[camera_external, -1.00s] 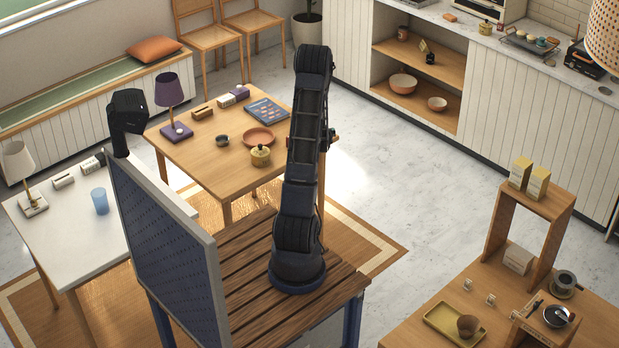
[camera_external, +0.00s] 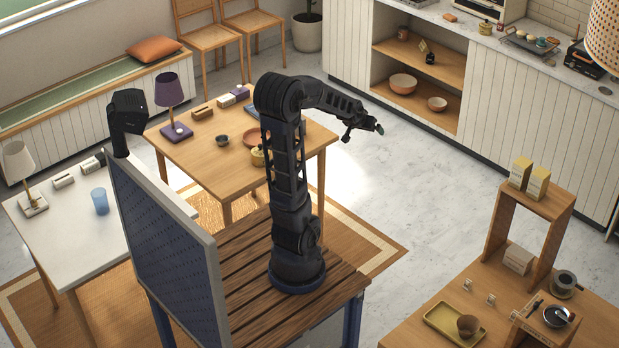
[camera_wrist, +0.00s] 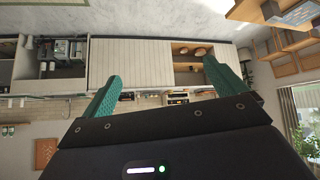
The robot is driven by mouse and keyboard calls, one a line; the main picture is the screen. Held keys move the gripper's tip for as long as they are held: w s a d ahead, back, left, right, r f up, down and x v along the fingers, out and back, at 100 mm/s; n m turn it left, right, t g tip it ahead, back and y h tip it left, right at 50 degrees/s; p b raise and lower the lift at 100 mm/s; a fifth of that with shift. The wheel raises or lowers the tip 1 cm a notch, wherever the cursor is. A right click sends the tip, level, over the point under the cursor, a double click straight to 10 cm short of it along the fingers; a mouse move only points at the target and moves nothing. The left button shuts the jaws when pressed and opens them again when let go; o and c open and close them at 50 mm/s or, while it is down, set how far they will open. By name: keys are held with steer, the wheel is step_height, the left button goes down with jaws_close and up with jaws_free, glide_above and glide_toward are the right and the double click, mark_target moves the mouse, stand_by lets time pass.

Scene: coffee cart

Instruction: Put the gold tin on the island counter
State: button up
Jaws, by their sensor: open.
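A yellow-gold lidded tin (camera_external: 257,158) stands on the wooden table (camera_external: 190,149), partly hidden behind my arm. A similar small yellow-gold tin (camera_external: 485,27) stands on the pale counter (camera_external: 455,22) at the back. I cannot tell which is the task's tin, nor which surface is the island counter. My gripper (camera_external: 379,128) is raised over the floor, right of the wooden table and apart from both tins. In the wrist view, my gripper (camera_wrist: 161,70) has its two teal fingers spread wide with nothing between them.
Bowls (camera_external: 403,83) sit in the open shelf below the back counter. A wooden counter (camera_external: 420,336) at lower right holds a yellow tray (camera_external: 437,316), a tall stand (camera_external: 497,221) and coffee gear. A blue panel (camera_external: 165,235) stands left of my arm. Floor between is clear.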

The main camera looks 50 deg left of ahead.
steer(key=s+d+r+m+g+h, duration=0.1)
steer(key=s+d+r+m, duration=0.1)
steer(key=s+d, duration=0.5)
steer(key=s+d+r+m+g+h, duration=0.1)
steer(key=s+d+r, duration=0.3)
steer(key=s, duration=1.1)
steer(key=d+m+g, duration=0.1)
steer(key=d, duration=0.1)
steer(key=shift+d, duration=0.35)
steer(key=shift+o, duration=0.4)
steer(key=shift+s+d+g, duration=0.1)
steer(key=shift+s+g, duration=0.2)
steer(key=shift+s, duration=0.2)
